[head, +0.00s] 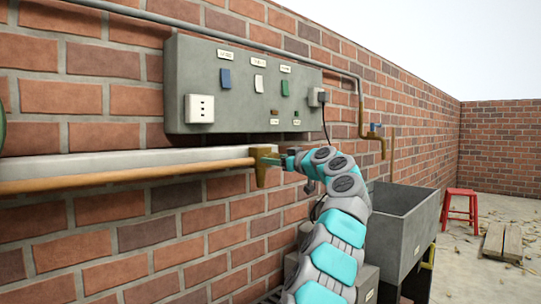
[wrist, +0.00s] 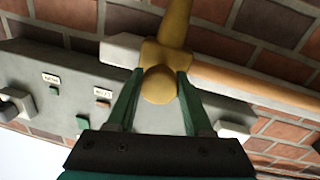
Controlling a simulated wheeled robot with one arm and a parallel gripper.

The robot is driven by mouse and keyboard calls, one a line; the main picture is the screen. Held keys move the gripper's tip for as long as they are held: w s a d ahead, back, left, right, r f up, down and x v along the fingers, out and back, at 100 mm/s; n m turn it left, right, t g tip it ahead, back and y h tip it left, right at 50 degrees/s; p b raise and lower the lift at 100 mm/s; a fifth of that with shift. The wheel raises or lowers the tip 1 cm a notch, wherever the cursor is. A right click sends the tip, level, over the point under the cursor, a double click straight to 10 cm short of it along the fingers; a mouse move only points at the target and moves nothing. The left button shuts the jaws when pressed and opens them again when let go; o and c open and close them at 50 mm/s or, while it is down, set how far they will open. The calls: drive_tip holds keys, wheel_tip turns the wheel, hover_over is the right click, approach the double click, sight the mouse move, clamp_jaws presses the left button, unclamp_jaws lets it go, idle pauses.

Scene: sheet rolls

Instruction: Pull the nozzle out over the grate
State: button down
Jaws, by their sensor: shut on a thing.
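A brass-coloured nozzle (head: 264,168) sits at the right end of a long orange-brown bar (head: 130,175) on the brick wall, below the grey panel. In the wrist view, the nozzle (wrist: 165,52) has a rounded knob between my two green fingers. My gripper (wrist: 160,86) is shut on this knob. In the head view, my gripper (head: 286,162) reaches the nozzle from the right, and its fingertips are partly hidden. A small dark slatted edge at the bottom, left of my arm, may be the grate (head: 271,297); most of it is hidden.
A grey panel (head: 240,90) with switches and a socket hangs above the nozzle. A grey trough (head: 405,225) stands to the right of my arm, below a brass tap (head: 377,137).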

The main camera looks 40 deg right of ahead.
drive_tip(key=shift+d, duration=0.1)
drive_tip(key=shift+c, duration=1.5)
unclamp_jaws()
drive_tip(key=shift+s, duration=0.1)
drive_tip(key=s+b, duration=0.2)
drive_tip(key=s, duration=0.5)
drive_tip(key=shift+s+b, duration=0.35)
drive_tip(key=shift+b, duration=0.05)
